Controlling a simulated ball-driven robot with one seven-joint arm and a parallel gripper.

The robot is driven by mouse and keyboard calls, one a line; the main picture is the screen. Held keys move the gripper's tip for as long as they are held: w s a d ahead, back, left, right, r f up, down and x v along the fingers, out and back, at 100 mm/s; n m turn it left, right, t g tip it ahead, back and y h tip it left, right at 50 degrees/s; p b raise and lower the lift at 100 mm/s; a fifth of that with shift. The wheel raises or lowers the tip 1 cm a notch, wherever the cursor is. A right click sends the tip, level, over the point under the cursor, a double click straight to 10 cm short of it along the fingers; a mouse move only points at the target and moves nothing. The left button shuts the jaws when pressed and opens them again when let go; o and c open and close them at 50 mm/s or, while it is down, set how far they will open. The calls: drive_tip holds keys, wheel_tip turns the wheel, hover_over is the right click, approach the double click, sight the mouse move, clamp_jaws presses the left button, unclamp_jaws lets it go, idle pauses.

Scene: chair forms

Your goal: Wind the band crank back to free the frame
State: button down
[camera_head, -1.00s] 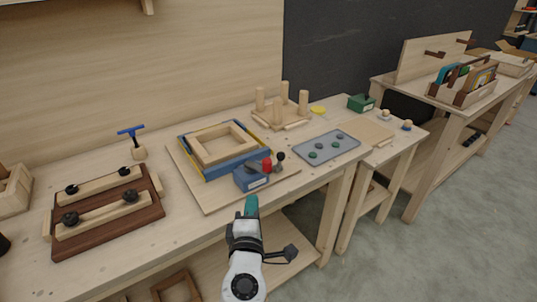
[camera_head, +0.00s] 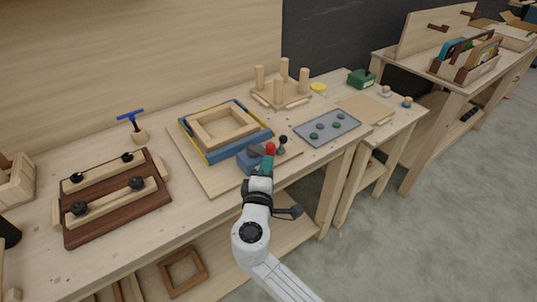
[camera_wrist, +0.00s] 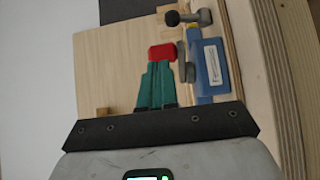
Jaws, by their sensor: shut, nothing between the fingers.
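The wooden frame (camera_head: 222,127) lies inside a blue band surround with yellow edges (camera_head: 187,133) on a thin board. At its near right corner is a blue crank box (camera_head: 246,161) with a pale label, also seen in the wrist view (camera_wrist: 211,65). The crank's red knob (camera_head: 270,148) sits on a grey arm; it shows in the wrist view too (camera_wrist: 162,52). A dark knob on a grey lever (camera_head: 283,140) is beside it. My gripper (camera_head: 266,164) is shut and empty, its teal fingertips (camera_wrist: 157,65) right at the red knob; whether they touch it I cannot tell.
A dark wooden rack with pale bars (camera_head: 117,197) and a blue-handled tool (camera_head: 134,122) stand at left. Behind are a peg stand (camera_head: 281,93) and a grey tray (camera_head: 327,127). The bench's front edge runs just under my arm.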

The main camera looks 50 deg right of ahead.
sight(271, 152)
drive_tip(key=shift+x, duration=1.45)
drive_tip(key=shift+s+d+n+t+y, duration=0.1)
drive_tip(key=shift+d+n+t+y, duration=0.2)
drive_tip(key=shift+n+t, duration=0.15)
drive_tip(key=shift+d+n+t+y+b, duration=0.5)
drive_tip(key=shift+d+n+t+y, duration=0.1)
drive_tip(key=shift+d+t, duration=0.3)
drive_tip(key=shift+d+n+t+y+b, duration=0.45)
drive_tip(key=shift+d+n+t+y, duration=0.15)
drive_tip(key=shift+d, duration=0.45)
